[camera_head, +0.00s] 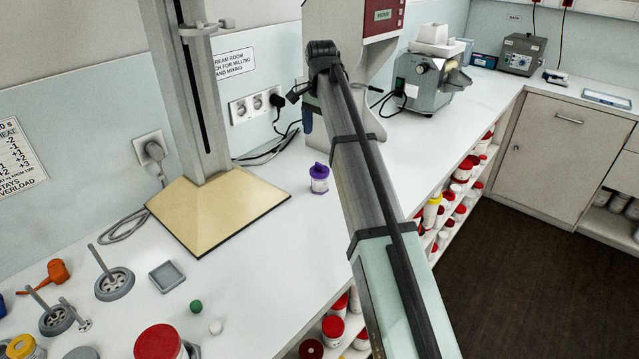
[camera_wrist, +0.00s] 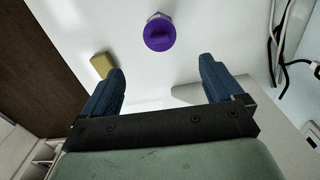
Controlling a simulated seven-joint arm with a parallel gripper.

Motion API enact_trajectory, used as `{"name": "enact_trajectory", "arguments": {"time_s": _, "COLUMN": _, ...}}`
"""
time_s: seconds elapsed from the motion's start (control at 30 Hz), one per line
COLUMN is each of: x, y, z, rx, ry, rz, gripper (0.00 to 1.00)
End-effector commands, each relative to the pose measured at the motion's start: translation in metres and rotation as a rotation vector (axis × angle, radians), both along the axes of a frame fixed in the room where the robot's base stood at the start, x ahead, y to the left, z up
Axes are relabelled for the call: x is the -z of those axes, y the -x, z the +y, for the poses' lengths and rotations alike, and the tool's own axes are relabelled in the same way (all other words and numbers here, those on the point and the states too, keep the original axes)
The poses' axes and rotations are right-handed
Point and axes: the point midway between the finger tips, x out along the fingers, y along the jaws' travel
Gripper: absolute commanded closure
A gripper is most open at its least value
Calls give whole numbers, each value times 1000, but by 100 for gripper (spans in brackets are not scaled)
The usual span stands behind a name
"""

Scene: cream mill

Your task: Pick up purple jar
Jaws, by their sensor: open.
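The purple jar (camera_head: 319,178) stands upright on the white bench, right of the cream base plate; it has a purple lid and a pale band around its body. In the wrist view the jar (camera_wrist: 160,33) shows its lid from above, beyond the fingertips and roughly centred between them. My gripper (camera_wrist: 160,72) is open and empty, with a blue finger on each side and a clear gap to the jar. In the head view my arm hides most of the gripper; a blue part shows above the jar.
The column's cream base plate (camera_head: 218,208) lies close left of the jar. A grey mill (camera_head: 428,82) stands farther back. Cables lie on the bench behind the jar. A small tan block (camera_wrist: 103,65) shows near the left finger in the wrist view. Bench in front of the jar is clear.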

Motion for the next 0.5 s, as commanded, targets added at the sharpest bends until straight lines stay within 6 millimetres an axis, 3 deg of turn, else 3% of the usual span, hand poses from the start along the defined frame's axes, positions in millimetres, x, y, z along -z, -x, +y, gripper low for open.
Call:
{"name": "enact_trajectory", "arguments": {"time_s": 0.27, "x": 12, "y": 1, "z": 0, "rx": 55, "ry": 0, "rz": 0, "gripper": 6}}
{"name": "enact_trajectory", "arguments": {"time_s": 0.5, "x": 48, "y": 2, "z": 0, "rx": 53, "ry": 0, "rz": 1, "gripper": 6}}
